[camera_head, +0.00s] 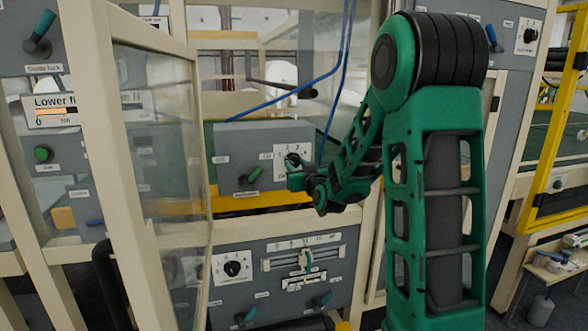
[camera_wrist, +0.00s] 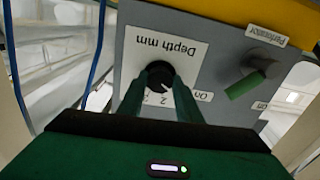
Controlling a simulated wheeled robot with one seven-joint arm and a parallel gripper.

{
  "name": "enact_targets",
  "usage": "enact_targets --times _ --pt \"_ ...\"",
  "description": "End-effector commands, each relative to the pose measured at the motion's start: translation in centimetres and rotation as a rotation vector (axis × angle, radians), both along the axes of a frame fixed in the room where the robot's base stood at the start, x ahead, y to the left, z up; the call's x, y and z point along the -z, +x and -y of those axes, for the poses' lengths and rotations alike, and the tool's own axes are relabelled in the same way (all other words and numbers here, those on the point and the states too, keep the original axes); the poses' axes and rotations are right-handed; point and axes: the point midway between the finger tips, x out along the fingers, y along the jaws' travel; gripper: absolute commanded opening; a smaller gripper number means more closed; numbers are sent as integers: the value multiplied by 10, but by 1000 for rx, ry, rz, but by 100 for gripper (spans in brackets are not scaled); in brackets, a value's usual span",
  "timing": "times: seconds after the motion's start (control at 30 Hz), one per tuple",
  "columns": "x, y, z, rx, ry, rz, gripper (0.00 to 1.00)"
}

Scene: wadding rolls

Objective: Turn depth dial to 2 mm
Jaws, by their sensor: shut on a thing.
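The depth dial (camera_wrist: 158,75) is a round black knob on a white plate (camera_wrist: 178,47) marked "Depth mm", which appears upside down in the wrist view. My gripper (camera_wrist: 160,72) has its two green fingers on either side of the knob and is shut on it. The numbers 2 and 3 show beside and between the fingers; the other marks are hidden. I cannot tell which number the knob points at. In the head view the dial plate (camera_head: 292,150) is on the right part of a grey box, with my gripper (camera_head: 293,166) in front, covering much of the knob.
A green perforator switch (camera_head: 250,178) is on the same box, beside the dial; it also shows in the wrist view (camera_wrist: 245,86). Blue cables (camera_head: 290,90) hang nearby. An open glazed door (camera_head: 160,120) stands on the left. A lower panel (camera_head: 235,295) holds another dial, a slider and switches.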

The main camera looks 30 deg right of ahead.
Motion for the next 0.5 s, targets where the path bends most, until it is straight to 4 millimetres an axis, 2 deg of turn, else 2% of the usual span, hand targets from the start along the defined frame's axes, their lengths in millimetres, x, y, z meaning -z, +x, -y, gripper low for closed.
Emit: enact_targets --times 0.27,0.5 --pt "1 1 -4 -7 65 17 9" --pt "1 1 -5 -7 221 62 9"
